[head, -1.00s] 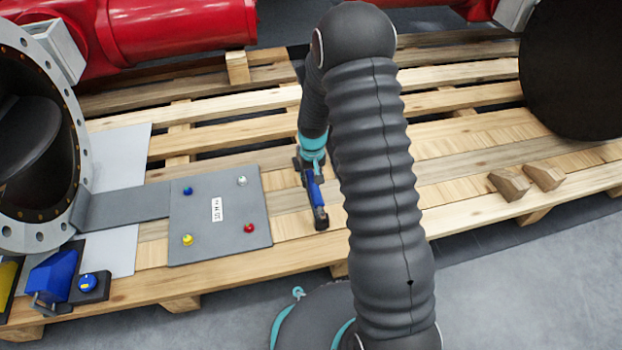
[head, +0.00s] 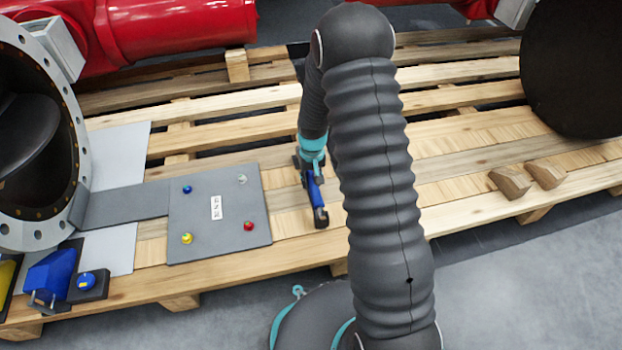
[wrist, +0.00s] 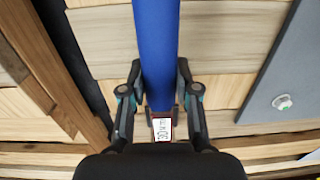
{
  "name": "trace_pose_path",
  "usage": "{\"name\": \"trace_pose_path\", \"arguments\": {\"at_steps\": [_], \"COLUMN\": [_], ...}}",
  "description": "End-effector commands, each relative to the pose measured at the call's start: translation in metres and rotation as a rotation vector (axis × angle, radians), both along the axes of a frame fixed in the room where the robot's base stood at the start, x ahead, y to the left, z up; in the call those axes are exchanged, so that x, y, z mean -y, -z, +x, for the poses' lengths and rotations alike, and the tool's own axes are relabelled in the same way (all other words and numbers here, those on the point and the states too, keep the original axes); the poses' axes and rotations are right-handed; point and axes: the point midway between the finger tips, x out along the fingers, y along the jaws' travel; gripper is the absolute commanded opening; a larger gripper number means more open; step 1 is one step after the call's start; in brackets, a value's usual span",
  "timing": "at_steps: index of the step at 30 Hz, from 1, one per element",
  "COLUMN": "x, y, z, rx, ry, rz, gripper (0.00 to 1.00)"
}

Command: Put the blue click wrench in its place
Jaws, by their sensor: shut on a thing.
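The blue click wrench (head: 315,193) is held by my gripper (wrist: 159,82), which is shut around it. In the wrist view its blue shaft (wrist: 155,40) runs up between the two fingers, with a small white printed label (wrist: 162,128) close to the palm. In the head view the wrench sits below my wrist, over the pallet boards, just right of the grey plate, with its dark end toward the front. My arm hides part of the gripper. I cannot tell whether the wrench touches the boards.
The grey plate (head: 205,238) bears blue, white, yellow and red knobs. At the front left are a blue block (head: 50,275) and a dark box with a blue knob (head: 87,281). A flanged valve (head: 45,232) stands left. Two wooden wedges (head: 510,183) lie right on the pallet (head: 450,165).

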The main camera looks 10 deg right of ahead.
Motion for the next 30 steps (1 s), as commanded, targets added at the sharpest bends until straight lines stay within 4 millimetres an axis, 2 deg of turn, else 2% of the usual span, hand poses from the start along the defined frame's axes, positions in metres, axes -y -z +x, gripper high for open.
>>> {"name": "trace_pose_path", "arguments": {"at_steps": [14, 15, 18, 30], "x": [0.0000, 0.0000, 0.0000, 0.0001], "y": [0.0095, 0.0096, 0.0091, 0.0051], "z": [0.0006, 0.0006, 0.0006, 0.0003], "rx": [0.001, 0.002, 0.002, 0.001], "ry": [0.000, 0.000, 0.000, 0.000], "rz": [0.000, 0.000, 0.000, 0.000], "gripper": [0.00, 0.33, 0.58, 0.60]}}
